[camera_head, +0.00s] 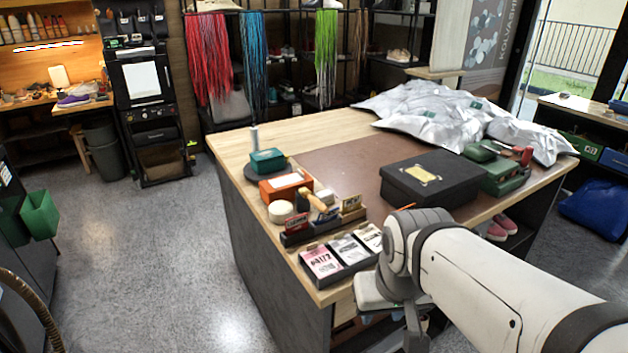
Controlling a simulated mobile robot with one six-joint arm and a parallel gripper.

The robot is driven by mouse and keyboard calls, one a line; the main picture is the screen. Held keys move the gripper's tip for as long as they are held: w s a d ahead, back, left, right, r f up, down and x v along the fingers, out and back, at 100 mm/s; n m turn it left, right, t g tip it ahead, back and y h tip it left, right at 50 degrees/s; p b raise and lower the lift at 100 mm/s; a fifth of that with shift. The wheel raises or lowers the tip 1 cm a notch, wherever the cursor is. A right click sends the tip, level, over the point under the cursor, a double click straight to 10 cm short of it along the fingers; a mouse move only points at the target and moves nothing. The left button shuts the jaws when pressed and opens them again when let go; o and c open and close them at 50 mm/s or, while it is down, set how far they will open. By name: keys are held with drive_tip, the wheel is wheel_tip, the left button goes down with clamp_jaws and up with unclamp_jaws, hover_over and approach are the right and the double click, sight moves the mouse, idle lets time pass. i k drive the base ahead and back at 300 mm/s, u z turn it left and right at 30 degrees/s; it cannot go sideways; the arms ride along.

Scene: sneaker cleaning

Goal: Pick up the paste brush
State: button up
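A small brush-like tool with a pale wooden handle (316,201) lies among the shoe-care items near the left front of the table. It may be the paste brush, but it is too small to tell for sure. My arm reaches in from the lower right. Its wrist hangs over the table's front edge, right of the card tray. My gripper (414,322) points down beside the table front, apart from the brush. Its fingers are partly hidden and small, so their opening does not show.
The wooden table (235,143) bears a card tray (339,274), a dark box (425,196), an orange box (285,186), a round pale tin (281,211), a green case (505,178) and silver bags (440,112). The brown mat's middle is clear. Open floor lies left.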

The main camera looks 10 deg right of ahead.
sight(305, 194)
drive_tip(key=z, duration=2.85)
drive_tip(key=k, duration=1.7)
drive_tip(key=u, duration=1.85)
drive_tip(key=i, duration=1.05)
